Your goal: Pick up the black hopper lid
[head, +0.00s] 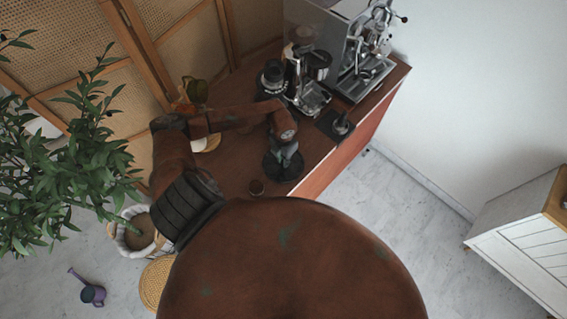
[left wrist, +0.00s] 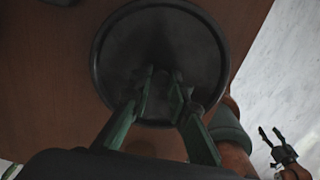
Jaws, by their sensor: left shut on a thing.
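The black hopper lid (left wrist: 160,35) is a dark round disc with a raised rim, large in the left wrist view. In the head view the lid (head: 271,168) shows at the cart's near end, partly covered by my left gripper (head: 287,157). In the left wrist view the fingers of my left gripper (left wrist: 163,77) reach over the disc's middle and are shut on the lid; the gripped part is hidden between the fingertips. I cannot tell whether the lid touches the wooden top. My right gripper (left wrist: 270,134) shows small at the right of the left wrist view, its fingers apart and empty.
The wooden cart top (head: 235,165) carries a black grinder (head: 272,77), a coffee machine (head: 370,60) and a tamper (head: 341,126) on a dark mat. A small round brown item (head: 256,188) lies near the lid. A potted plant (head: 65,165) stands at the left.

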